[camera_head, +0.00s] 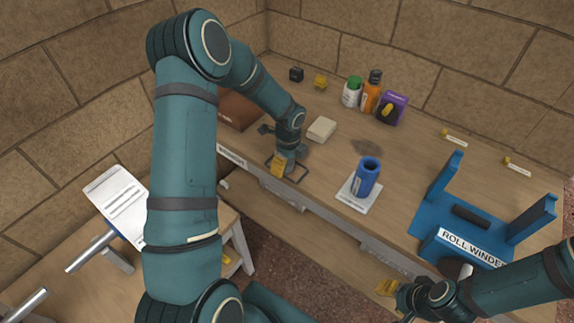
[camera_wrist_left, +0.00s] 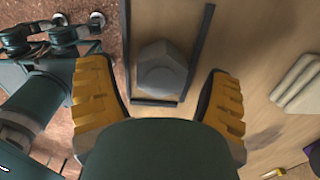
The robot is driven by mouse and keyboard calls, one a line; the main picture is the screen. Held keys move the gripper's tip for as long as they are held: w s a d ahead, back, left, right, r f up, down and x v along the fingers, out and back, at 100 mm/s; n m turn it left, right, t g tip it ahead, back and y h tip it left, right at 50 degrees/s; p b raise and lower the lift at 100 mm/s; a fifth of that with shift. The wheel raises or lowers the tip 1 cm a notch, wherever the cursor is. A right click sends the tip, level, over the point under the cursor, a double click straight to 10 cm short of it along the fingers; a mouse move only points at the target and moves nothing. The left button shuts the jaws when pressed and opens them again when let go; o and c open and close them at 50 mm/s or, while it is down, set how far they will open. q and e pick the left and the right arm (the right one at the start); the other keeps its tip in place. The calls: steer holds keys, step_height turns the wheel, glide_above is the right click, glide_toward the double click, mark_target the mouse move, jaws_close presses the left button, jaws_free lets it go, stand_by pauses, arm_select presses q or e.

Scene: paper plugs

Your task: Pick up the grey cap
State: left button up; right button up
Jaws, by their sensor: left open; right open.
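The grey cap (camera_wrist_left: 162,70) shows in the left wrist view as a grey faceted piece on the wooden bench, inside a dark frame outline (camera_wrist_left: 200,48). My left gripper (camera_head: 279,166) is open and points down over the front edge of the bench. In the left wrist view its yellow fingers stand on either side of the cap, with gaps to both. In the head view I cannot make out the cap; the left gripper covers that spot. My right gripper (camera_head: 388,288) is open and empty at the lower right, in front of the bench.
A blue cylinder (camera_head: 366,178) stands on a white card. A blue roll winder (camera_head: 430,222) is at the right. A pale block (camera_head: 321,129) lies behind the left gripper. A green-capped bottle (camera_head: 352,92), an orange bottle (camera_head: 370,97) and a purple box (camera_head: 394,107) stand at the back.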

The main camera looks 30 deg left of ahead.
arm_select(q)
steer(key=c, duration=0.9)
steer(key=shift+r, duration=0.15)
